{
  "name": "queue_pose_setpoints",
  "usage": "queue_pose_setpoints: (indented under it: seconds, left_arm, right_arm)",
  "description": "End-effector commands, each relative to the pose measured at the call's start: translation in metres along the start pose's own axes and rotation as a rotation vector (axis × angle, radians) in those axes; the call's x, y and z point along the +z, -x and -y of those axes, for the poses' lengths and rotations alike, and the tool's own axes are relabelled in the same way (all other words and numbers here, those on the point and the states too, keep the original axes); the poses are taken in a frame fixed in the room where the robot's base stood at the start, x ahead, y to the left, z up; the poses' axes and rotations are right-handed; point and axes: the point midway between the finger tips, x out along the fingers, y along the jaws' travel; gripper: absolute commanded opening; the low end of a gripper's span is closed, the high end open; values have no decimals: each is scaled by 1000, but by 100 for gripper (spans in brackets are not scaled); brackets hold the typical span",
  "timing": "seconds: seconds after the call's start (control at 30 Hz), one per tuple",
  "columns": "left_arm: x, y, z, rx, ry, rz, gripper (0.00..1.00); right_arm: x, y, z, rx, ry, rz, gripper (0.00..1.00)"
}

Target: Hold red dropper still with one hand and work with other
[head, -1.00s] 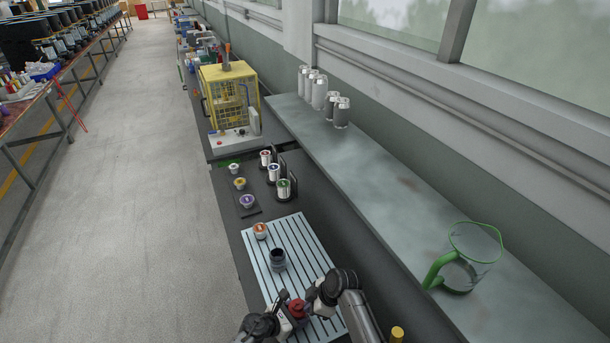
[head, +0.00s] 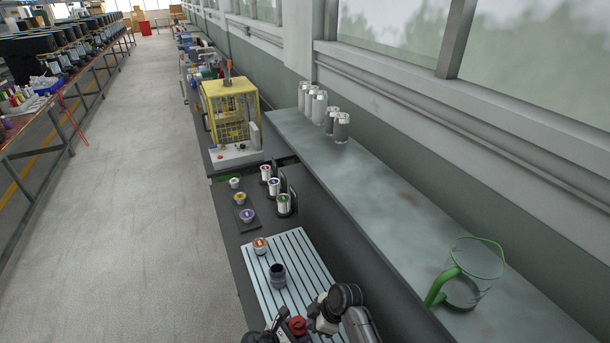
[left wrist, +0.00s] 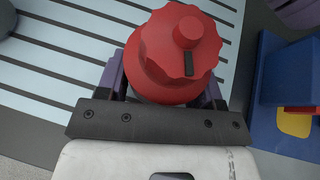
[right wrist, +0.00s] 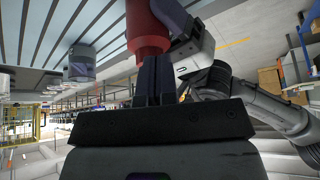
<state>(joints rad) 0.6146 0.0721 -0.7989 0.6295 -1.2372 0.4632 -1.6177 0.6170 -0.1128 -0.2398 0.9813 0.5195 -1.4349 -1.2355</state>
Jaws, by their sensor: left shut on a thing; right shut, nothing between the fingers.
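The red dropper (head: 297,325) is at the near end of the slatted plate (head: 318,277). In the left wrist view, the dropper (left wrist: 172,62) shows a scalloped red top with a round knob and a dark slot. My left gripper (left wrist: 164,85) is shut on it, with a finger on each side. My right gripper (right wrist: 155,62) is shut and empty. Its fingertips are close to the lower end of the red body (right wrist: 147,25); I cannot tell whether they touch. In the head view, the right gripper (head: 318,318) is just right of the dropper.
A dark open jar (head: 278,275) and an orange-topped cup (head: 260,245) stand on the plate. Beyond are small cups (head: 248,215), several lidded cans (head: 284,205) and a yellow caged machine (head: 231,115). A green-handled jug (head: 470,285) stands on the right ledge.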

Motion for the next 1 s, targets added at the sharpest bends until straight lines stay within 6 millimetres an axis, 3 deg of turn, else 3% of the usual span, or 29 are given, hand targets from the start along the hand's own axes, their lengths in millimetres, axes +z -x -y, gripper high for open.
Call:
queue_pose_setpoints:
  seconds: [0.33, 0.8, 0.83, 1.0]
  left_arm:
    - [-3, 0, 0, 0, 1, -4, 48]
    - [-3, 1, 0, 0, 1, -5, 48]
    - [-3, 1, 0, 0, 1, -5, 62]
    - [-2, 0, 0, 0, 1, -3, 78]
  right_arm:
    - [-16, 31, -1, 3, 0, 1, 0]
    - [-19, 36, -1, 3, -1, 0, 0]
    - [-19, 36, -1, 3, -1, 0, 0]
    - [-19, 36, -1, 3, -1, 0, 0]
